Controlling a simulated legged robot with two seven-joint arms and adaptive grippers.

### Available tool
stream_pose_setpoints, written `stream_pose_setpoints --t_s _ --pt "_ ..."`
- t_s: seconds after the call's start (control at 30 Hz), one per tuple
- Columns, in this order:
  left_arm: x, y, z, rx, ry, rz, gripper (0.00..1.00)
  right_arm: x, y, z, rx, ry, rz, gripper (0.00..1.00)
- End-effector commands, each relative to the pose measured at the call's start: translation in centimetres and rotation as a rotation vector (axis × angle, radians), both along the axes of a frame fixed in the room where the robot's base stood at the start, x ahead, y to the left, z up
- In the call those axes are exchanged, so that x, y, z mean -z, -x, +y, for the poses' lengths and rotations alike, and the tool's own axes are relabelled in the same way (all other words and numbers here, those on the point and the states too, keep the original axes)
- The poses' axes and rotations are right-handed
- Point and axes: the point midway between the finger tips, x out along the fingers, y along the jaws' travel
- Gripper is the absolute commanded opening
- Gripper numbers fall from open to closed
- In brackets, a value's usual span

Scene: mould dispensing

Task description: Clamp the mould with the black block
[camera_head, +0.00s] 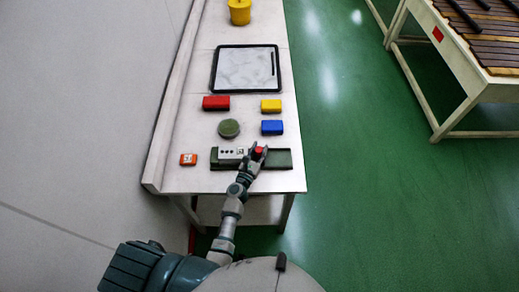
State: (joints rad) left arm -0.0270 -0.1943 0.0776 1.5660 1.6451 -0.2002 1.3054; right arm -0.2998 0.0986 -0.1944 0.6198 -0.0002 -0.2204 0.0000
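My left gripper (257,149) is over a long dark green holder (278,160) at the near end of the white table. Its two fingers stand apart on either side of a small red piece (259,150); I cannot tell whether they grip it. A white block with black dots (230,153) lies on the holder just left of the gripper. I cannot make out a separate black block, and which piece is the mould is not clear. My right gripper is not in view.
On the white table (205,180) are a round green piece (229,128), an orange-red block (188,159), a red block (216,102), a yellow block (271,105), a blue block (272,127), a black-framed tray (246,70) and a yellow bucket (240,12). A wall borders the left.

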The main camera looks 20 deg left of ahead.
Motion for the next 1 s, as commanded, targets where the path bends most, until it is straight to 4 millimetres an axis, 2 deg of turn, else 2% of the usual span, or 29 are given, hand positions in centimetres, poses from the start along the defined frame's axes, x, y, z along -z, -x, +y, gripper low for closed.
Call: stream_pose_setpoints --t_s 0.2,0.33,0.57,0.6,0.7,0.9,1.0 --pt "0.2 0.1 0.3 -0.008 -0.004 0.005 0.00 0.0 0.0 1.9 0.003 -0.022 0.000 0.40" --pt "0.2 0.4 1.2 -0.010 -0.008 0.006 0.00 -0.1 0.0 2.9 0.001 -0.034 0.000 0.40" --pt "0.3 0.4 1.4 -0.011 -0.007 0.007 0.00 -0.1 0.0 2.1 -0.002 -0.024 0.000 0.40" --pt "0.3 0.5 1.4 -0.010 -0.007 0.008 0.40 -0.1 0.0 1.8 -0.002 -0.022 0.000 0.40" --pt "0.3 0.4 1.4 -0.008 -0.006 0.006 0.61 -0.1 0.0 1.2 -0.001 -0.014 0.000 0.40" --pt "0.2 0.4 1.4 -0.007 -0.005 0.004 0.61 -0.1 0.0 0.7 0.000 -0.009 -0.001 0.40" --pt "0.2 0.5 1.3 -0.006 -0.005 0.004 0.61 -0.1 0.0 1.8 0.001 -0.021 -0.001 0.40"
